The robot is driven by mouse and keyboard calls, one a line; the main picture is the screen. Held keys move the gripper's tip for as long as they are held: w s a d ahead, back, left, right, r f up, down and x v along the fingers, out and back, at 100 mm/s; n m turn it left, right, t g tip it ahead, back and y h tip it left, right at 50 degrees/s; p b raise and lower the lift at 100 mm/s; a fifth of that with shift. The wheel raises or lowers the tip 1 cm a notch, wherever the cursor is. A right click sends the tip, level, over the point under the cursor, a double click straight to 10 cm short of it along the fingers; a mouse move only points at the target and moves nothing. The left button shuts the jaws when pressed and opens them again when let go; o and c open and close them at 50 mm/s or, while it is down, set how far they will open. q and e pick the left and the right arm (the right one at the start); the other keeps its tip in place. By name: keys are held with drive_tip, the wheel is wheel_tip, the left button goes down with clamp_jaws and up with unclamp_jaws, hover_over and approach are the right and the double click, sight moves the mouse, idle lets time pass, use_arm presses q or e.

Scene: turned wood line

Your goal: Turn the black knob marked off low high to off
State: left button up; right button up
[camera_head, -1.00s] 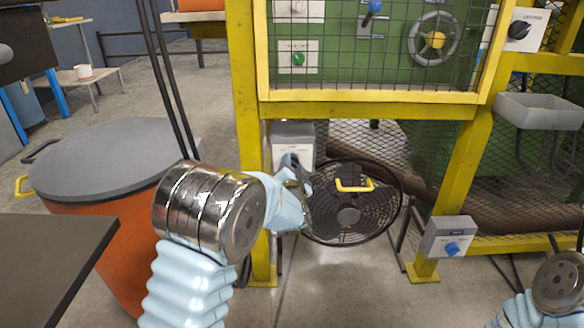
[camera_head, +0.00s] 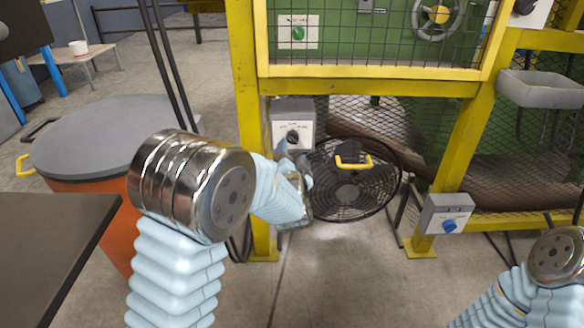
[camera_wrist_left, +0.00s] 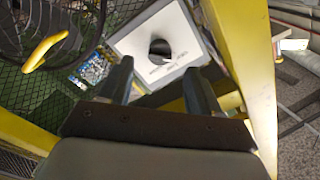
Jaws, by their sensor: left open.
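The black knob (camera_head: 293,137) sits on the white face of a grey box (camera_head: 292,105) fixed to the yellow frame post. Its label is too small to read, and I cannot tell which mark the knob points to. My left gripper (camera_head: 287,153) is open just in front of and slightly below the knob in the head view. In the left wrist view the knob (camera_wrist_left: 160,50) shows beyond and between the two spread fingers of the gripper (camera_wrist_left: 158,82), apart from them. My right arm shows at the lower right of the head view, but its gripper is out of view.
A black fan (camera_head: 345,190) with a yellow handle stands right of the knob box. A box with a blue knob (camera_head: 449,226) is lower right. A green knob (camera_head: 298,33) is above, behind mesh. An orange drum with a grey lid (camera_head: 110,150) stands left.

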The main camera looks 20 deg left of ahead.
use_arm(q)
drive_tip(key=v, duration=0.8)
drive_tip(key=shift+s+p, duration=0.15)
drive_tip(key=shift+p, duration=0.25)
